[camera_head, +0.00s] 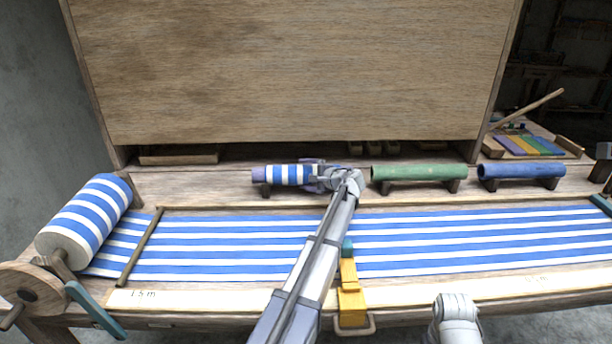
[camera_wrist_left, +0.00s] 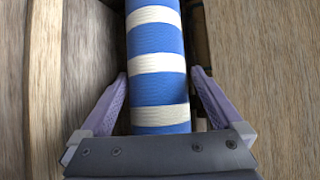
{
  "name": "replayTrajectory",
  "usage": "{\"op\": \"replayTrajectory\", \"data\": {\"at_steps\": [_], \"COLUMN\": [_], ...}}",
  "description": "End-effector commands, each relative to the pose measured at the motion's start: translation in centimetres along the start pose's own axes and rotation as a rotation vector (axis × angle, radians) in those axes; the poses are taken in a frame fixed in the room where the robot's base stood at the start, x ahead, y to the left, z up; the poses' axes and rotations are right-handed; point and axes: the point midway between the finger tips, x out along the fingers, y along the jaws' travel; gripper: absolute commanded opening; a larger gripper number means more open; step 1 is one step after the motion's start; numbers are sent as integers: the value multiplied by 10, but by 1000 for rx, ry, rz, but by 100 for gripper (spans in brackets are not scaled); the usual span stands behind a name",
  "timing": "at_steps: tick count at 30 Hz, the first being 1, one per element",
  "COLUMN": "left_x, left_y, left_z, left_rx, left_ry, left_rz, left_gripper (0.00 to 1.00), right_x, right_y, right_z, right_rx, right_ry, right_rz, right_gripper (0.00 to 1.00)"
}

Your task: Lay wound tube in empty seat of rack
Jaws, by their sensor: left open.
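The wound tube (camera_head: 291,174), with blue and white striped cloth and a bare purple left end, lies level in the left seat of the rack (camera_head: 265,189) behind the loom cloth. My left gripper (camera_head: 318,178) is at its right end. In the left wrist view the striped tube (camera_wrist_left: 157,62) runs between the two spread fingers of the left gripper (camera_wrist_left: 158,78), with a gap visible beside the fingers. The gripper is open. The gripper and wrist hide the tube's right end. My right gripper does not show.
A green tube (camera_head: 418,173) and a blue tube (camera_head: 521,171) lie in rack seats to the right. Striped cloth (camera_head: 450,240) stretches across the loom, with a large cloth roll (camera_head: 85,218) at left. A yellow piece (camera_head: 351,300) stands at the front edge. A tall wooden panel rises behind.

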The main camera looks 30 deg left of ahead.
Motion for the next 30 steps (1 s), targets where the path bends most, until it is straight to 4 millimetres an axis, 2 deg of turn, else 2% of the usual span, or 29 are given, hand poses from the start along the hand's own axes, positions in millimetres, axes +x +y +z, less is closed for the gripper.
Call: {"op": "replayTrajectory", "data": {"at_steps": [8,18,21,30], "left_x": [-21,-73,-78,-78], "left_y": [-2,-2,-1,0], "left_z": [0,1,1,0], "left_rx": [1,2,1,1], "left_ry": [2,2,0,-1], "left_rz": [-2,-2,-1,-1], "left_gripper": [100,100,100,100], "right_x": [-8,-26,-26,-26], "right_y": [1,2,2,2], "right_z": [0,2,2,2], "right_rx": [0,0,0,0], "right_ry": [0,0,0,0], "right_rz": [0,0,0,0], "right_gripper": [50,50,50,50]}}
